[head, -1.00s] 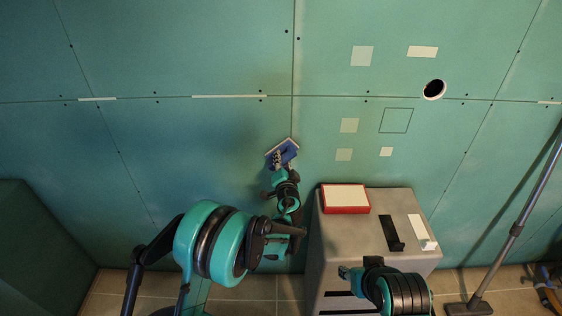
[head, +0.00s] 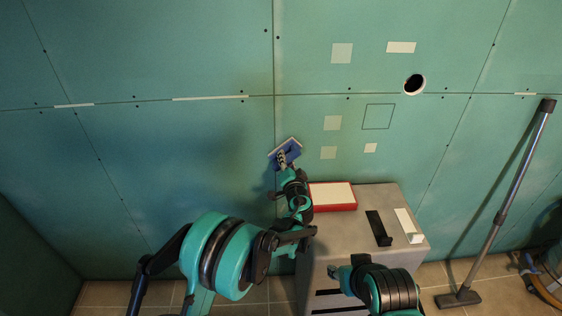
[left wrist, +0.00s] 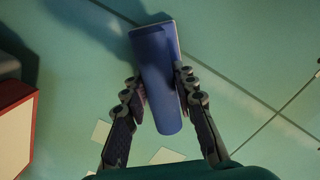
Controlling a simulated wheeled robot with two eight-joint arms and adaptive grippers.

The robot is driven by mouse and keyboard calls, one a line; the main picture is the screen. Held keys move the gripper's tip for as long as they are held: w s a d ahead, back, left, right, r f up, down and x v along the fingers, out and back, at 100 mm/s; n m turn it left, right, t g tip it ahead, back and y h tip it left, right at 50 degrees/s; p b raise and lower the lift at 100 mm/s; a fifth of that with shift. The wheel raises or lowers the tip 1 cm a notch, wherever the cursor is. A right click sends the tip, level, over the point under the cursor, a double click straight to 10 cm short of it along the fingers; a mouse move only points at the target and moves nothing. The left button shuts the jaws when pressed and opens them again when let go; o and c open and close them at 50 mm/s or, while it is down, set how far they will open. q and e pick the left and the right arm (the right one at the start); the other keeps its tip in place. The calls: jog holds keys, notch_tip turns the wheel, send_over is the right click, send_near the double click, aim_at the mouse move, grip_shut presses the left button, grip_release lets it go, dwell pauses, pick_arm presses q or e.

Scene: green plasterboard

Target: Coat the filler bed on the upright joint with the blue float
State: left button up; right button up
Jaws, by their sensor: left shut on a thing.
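My left gripper (head: 287,165) is shut on the blue float (head: 285,150); its fingers clasp the float's sides in the left wrist view (left wrist: 160,85). The float is tilted, close to the green wall; whether it touches cannot be told. The upright joint (head: 275,60) is a thin dark line running down the wall, just left of the float's middle. The float and arm hide part of its lower stretch. I cannot make out a filler bed on it. My right arm's end (head: 341,275) is low in front of the grey box; its jaw state is unclear.
A grey box (head: 345,235) stands below, bearing a red-rimmed tray (head: 333,209) with a pale filling, a black holder (head: 379,228) and a white piece (head: 408,225). A long-poled tool (head: 500,215) leans at right. Pale patches and a round hole (head: 414,84) mark the wall.

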aim_at(280, 148)
pick_arm(q)
jog(key=shift+w+r+p, duration=0.1)
jog(key=shift+r+p, duration=0.65)
jog(key=shift+r, duration=0.6)
jog(key=shift+a, duration=0.75)
jog(key=shift+a+f+b, duration=0.1)
jog(key=shift+a+b, duration=0.5)
jog(key=shift+a, duration=2.25)
jog(key=shift+r+p, duration=0.85)
jog(key=shift+r, duration=0.55)
jog(key=shift+d, duration=0.5)
jog(key=shift+d+f+b, duration=0.15)
jog(key=shift+d+b, duration=0.25)
jog(key=shift+d, duration=2.65)
jog(key=shift+r+p, duration=0.9)
jog(key=shift+r, duration=0.5)
jog(key=shift+a+f, duration=0.1)
jog(key=shift+a, duration=0.55)
jog(key=shift+a+b, duration=0.5)
jog(key=shift+a, duration=2.4)
jog(key=s, duration=0.6)
